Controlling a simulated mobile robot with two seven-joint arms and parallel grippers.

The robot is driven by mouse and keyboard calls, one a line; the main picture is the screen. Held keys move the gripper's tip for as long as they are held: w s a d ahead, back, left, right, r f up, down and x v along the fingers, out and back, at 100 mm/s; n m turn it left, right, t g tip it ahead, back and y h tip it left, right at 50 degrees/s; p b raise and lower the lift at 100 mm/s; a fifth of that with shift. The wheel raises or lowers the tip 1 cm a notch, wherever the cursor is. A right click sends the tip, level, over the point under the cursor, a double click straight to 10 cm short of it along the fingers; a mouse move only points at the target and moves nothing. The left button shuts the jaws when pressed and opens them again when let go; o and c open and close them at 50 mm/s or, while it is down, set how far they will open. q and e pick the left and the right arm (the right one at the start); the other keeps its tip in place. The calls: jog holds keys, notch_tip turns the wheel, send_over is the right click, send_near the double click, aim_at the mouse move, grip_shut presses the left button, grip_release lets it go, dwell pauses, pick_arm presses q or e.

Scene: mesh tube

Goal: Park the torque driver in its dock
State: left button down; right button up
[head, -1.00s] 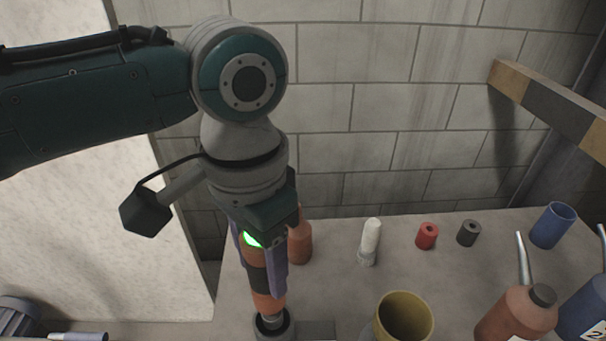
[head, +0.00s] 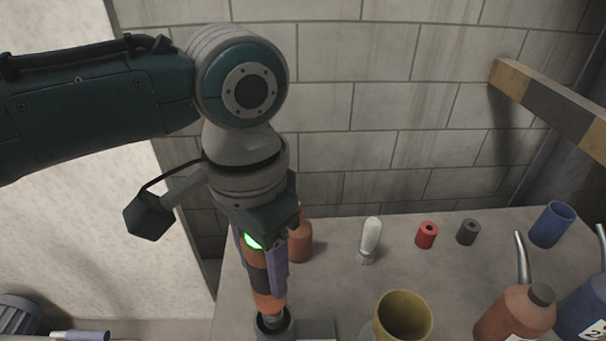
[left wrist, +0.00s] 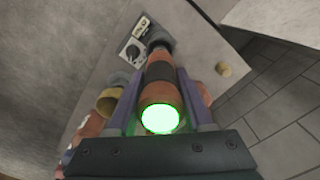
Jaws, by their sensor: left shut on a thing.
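The torque driver (head: 259,280) is an orange grip with a dark band and a green-lit end. My left gripper (head: 262,268) is shut on it, with the lit end up and the tip pointing down. It also shows in the left wrist view (left wrist: 160,92), between the two purple fingers of the gripper (left wrist: 158,84). The dock is a dark round cup (head: 288,326) at the bottom of the head view. The driver's tip is at the cup's mouth; how deep it sits I cannot tell. My right gripper is not in view.
A yellow cup (head: 428,318) stands right of the dock, and an orange bottle (head: 302,243) behind the gripper. A white brush (head: 370,240), red cylinder (head: 426,236), grey cylinder (head: 467,232) and blue cup (head: 551,226) stand farther back. Spouted bottles (head: 512,318) stand at right.

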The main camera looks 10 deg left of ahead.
aim_at(267, 298)
pick_arm(q)
jog(key=shift+f+b, duration=2.3)
jog(key=shift+f, duration=1.35)
dwell(2.8)
jog(key=shift+c, duration=1.1)
grip_release()
